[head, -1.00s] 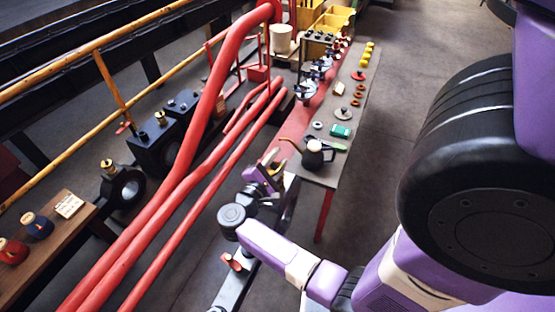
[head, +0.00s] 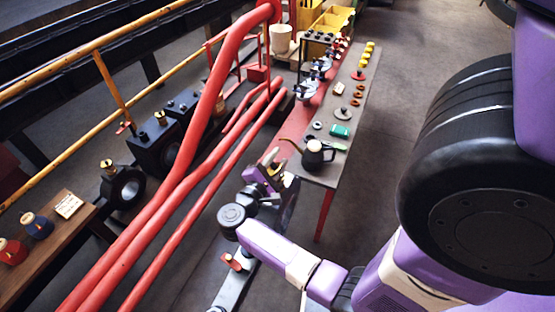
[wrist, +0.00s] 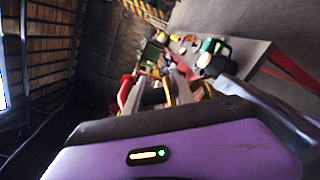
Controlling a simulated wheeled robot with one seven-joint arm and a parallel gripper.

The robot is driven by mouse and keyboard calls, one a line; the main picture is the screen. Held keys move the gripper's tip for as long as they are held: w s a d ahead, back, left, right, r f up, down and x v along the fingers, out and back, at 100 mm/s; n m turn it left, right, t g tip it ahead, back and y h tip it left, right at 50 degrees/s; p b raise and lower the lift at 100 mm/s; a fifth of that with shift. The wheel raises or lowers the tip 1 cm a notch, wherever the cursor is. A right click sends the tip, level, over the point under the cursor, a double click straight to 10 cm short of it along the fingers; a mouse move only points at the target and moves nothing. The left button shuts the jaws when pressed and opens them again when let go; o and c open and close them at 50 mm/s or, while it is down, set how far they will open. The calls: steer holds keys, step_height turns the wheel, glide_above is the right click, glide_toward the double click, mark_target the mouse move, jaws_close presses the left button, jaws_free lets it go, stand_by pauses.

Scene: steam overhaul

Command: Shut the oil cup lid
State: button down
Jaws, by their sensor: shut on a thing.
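My gripper (head: 277,168) is beside the near left corner of the bench, past the lower red pipe. In the wrist view, my gripper (wrist: 156,88) has its two pale fingers around a small yellow-brown, brass-like thing (wrist: 160,95), too blurred to name. Small brass-coloured cups stand on dark fittings at the left: one on a black ring (head: 107,166) and one on a black block (head: 160,118). I cannot tell which is the oil cup or whether any lid is open.
A long grey bench (head: 332,165) holds a black oil can (head: 316,157), a green box (head: 340,131) and several small parts. Thick red pipes (head: 185,170) run left of my gripper. A wooden table (head: 80,222) stands at the lower left. Floor right of the bench is clear.

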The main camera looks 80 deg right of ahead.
stand_by(0.7)
steer(key=c, duration=1.2)
jaws_free()
steer(key=shift+c, duration=0.2)
steer(key=shift+a, duration=0.2)
